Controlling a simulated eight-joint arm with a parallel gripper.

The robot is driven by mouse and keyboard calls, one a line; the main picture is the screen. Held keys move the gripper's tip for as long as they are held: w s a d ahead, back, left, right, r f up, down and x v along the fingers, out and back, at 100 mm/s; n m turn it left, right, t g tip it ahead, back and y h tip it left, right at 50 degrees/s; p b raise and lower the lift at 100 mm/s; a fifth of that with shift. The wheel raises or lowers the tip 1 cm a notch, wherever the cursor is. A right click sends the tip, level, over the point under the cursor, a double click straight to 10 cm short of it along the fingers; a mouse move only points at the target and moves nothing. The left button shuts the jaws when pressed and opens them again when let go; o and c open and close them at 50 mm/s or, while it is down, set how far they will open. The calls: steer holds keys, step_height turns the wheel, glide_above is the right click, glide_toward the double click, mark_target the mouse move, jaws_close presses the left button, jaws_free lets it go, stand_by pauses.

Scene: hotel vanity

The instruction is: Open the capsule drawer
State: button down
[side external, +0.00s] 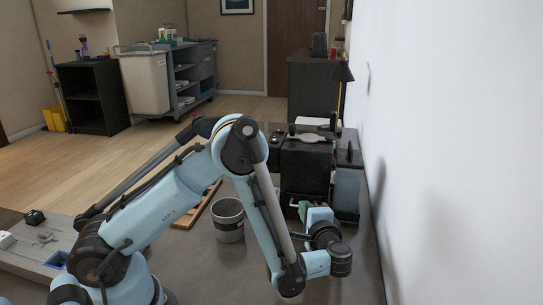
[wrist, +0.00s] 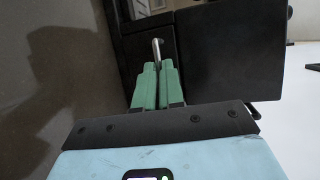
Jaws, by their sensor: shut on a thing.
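The black coffee machine (side external: 305,160) stands on the counter, with a blue-grey tank on its right side. In the wrist view a dark drawer front (wrist: 135,47) carries a slim metal handle (wrist: 157,47). My gripper (wrist: 158,68) has two green fingers close together, shut on the near end of this handle. In the side view my gripper (side external: 304,208) is low at the front of the machine, and my wrist partly hides it. The drawer's body is hidden, so I cannot tell how far it stands out.
A grey cup (side external: 228,220) stands on the counter left of my forearm. A wooden tray (side external: 204,205) lies behind it. A white wall (side external: 450,150) runs close along the right. A dark panel (wrist: 228,50) stands right of the handle.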

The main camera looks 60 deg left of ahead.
steer(key=shift+s+d, duration=1.1)
steer(key=shift+d, duration=0.15)
steer(key=c, duration=1.2)
jaws_free()
steer(key=shift+c, duration=0.2)
steer(key=v, duration=1.2)
steer(key=shift+r, duration=0.1)
